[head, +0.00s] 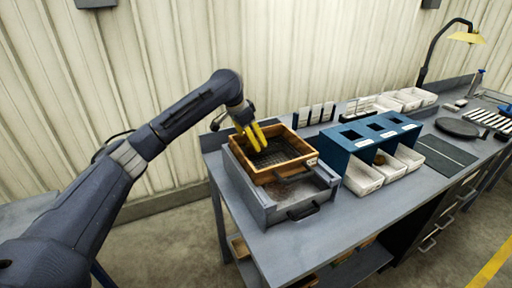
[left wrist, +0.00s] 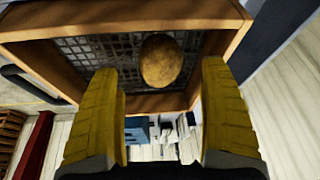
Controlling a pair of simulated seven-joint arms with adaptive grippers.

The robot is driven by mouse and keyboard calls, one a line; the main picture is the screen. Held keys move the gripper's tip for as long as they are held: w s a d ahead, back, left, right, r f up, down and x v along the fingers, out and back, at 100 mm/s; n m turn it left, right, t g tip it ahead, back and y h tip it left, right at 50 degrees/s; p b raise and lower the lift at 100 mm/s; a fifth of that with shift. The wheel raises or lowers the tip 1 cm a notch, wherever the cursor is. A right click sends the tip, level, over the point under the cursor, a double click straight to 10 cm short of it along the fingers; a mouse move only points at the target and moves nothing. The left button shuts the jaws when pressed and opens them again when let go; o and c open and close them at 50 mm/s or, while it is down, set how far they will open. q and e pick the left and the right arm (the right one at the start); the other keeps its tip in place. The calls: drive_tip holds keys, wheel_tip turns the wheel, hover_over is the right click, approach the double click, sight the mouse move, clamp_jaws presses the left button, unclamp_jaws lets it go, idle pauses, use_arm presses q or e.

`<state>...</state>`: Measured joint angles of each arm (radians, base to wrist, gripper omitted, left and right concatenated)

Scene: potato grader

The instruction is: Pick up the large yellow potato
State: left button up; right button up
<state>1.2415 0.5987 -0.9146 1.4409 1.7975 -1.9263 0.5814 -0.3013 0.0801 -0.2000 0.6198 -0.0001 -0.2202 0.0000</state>
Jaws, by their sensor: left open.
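A large yellow-brown potato (left wrist: 161,60) lies on the dark mesh of a wooden-framed sieve (left wrist: 150,103) in the left wrist view. The sieve (head: 291,171) also shows in the head view, at the left end of the bench. My left gripper (head: 258,143) reaches down into the sieve near its back left corner. Its yellow fingers are open, one on each side of the potato in the left wrist view; I cannot tell whether either touches it. I cannot make out the potato in the head view. My right gripper is not in view.
The sieve sits on a grey box with a handle (head: 301,211). To its right stands a blue sorter (head: 345,146) with white bins (head: 362,180); a small brownish thing shows at one opening. Dark upright slots (head: 314,116) stand behind. The bench front (head: 335,225) is clear.

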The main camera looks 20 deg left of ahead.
use_arm(q)
drive_tip(key=shift+x, duration=2.6)
drive_tip(key=shift+c, duration=0.2)
drive_tip(key=c, duration=1.4)
drive_tip(key=shift+r, duration=0.1)
drive_tip(key=shift+c, duration=0.2)
